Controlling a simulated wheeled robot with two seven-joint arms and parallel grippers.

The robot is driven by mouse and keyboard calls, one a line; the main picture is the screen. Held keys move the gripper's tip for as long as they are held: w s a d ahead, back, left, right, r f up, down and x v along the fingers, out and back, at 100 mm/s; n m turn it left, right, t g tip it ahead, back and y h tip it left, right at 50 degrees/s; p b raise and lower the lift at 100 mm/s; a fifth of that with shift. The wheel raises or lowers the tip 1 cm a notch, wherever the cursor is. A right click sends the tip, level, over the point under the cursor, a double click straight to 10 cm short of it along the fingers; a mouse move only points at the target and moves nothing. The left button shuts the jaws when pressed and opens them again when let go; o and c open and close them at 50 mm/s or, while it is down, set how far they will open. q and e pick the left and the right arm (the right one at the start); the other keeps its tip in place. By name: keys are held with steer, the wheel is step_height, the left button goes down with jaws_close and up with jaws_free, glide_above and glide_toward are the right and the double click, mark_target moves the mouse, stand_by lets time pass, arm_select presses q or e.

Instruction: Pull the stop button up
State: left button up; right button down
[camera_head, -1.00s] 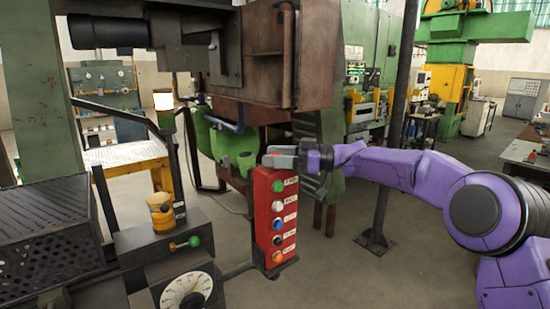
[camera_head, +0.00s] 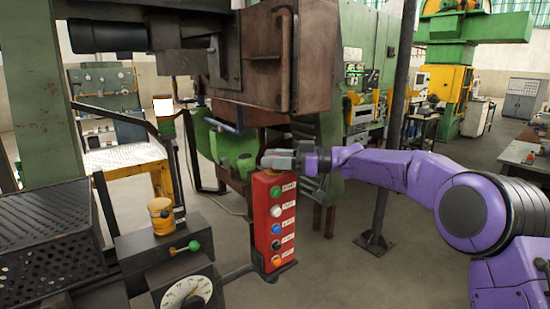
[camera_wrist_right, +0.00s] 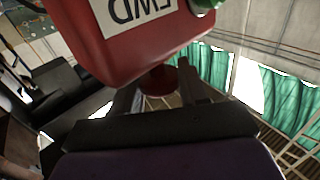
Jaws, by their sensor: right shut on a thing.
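The red control box (camera_head: 275,228) stands upright near the centre of the head view, with a column of coloured buttons on its face. My right gripper (camera_head: 279,160) is at the top end of this box, coming in from the right. It hides the stop button in the head view. In the right wrist view, the red stop button (camera_wrist_right: 172,80) sticks out of the end of the box (camera_wrist_right: 120,35), between the two fingers of my right gripper (camera_wrist_right: 165,95). The fingers are shut on it. My left gripper is not in view.
A rusty furnace box (camera_head: 272,60) hangs above and behind the gripper. A dial panel (camera_head: 185,292) and a small lever with a green knob (camera_head: 193,246) lie to the left of the control box. A dark post (camera_head: 388,150) stands behind my right arm. Open floor shows at right.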

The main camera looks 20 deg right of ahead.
steer(key=c, duration=0.8)
jaws_free()
steer(key=shift+r, duration=0.45)
steer(key=shift+o, duration=0.5)
steer(key=shift+w+f, duration=0.1)
steer(key=shift+s, duration=0.2)
steer(key=b+v, duration=0.4)
steer(key=v, duration=0.6)
steer(key=shift+d, duration=0.2)
